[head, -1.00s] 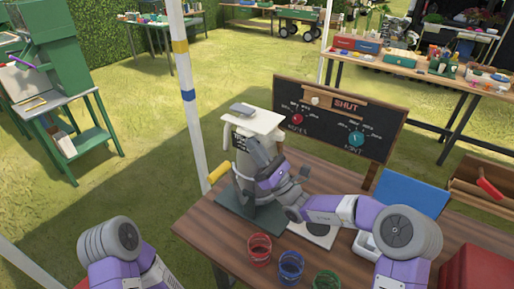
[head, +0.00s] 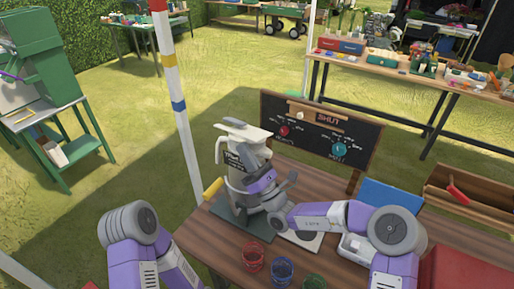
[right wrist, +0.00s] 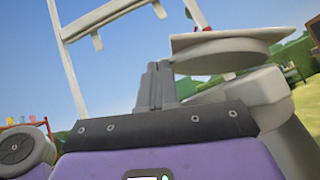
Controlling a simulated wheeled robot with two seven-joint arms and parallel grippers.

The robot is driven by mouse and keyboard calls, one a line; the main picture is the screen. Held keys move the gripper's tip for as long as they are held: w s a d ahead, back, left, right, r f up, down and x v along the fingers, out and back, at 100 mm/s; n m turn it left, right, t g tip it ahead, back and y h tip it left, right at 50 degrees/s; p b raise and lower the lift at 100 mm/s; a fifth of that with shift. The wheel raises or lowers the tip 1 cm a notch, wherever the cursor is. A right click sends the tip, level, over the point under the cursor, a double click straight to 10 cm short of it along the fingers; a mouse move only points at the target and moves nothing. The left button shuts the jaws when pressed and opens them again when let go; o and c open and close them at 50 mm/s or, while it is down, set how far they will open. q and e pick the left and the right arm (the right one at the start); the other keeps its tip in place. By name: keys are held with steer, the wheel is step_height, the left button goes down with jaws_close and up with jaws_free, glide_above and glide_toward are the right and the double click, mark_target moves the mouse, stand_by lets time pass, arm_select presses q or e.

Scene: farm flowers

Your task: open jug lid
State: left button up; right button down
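A grey jug (head: 237,178) with a pale top stands upright on a dark green mat (head: 229,225) at the left of the wooden table. Its pale lid (head: 247,131) sits at the top, with a small grey piece above it; I cannot tell whether the lid is lifted. My right gripper (head: 255,158) is at the jug's right front side, just below the lid. In the right wrist view the gripper's fingers (right wrist: 157,82) stand together with nothing visible between them, beside a pale flat rim (right wrist: 215,40). My left arm shows at the lower left, but its gripper is out of view.
A chalkboard sign (head: 318,133) with a red and a teal knob stands behind the jug. A wooden crate (head: 470,195) is at the right. A striped pole (head: 176,105) rises left of the jug.

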steer(key=w+d+r+m+t+h+p, duration=0.1)
steer(key=w+r+m+h+p, duration=0.1)
steer(key=p, duration=0.3)
steer(key=w+d+r+m+t+h+p, duration=0.1)
steer(key=r+m+p, duration=0.1)
steer(key=r+p, duration=0.2)
steer(key=w+r+m+t+h+p, duration=0.1)
steer(key=w+r+m+h+p, duration=0.1)
steer(key=p, duration=0.6)
steer(key=shift+w+d+r+m+h, duration=0.3)
steer(key=shift+d+r+m, duration=0.1)
steer(key=shift+r+m, duration=0.3)
steer(key=w+m+h+p, duration=0.1)
steer(key=w+d+m+h+p, duration=0.1)
steer(key=w+r+m+h+p, duration=0.1)
steer(key=p, duration=0.1)
steer(key=shift+d+m, duration=0.3)
steer(key=shift+m, duration=0.1)
steer(key=shift+w+d+p, duration=0.25)
steer(key=shift+w+d, duration=0.05)
steer(key=shift+w, duration=0.25)
steer(key=shift+w+d+p, duration=0.25)
steer(key=shift+w, duration=0.3)
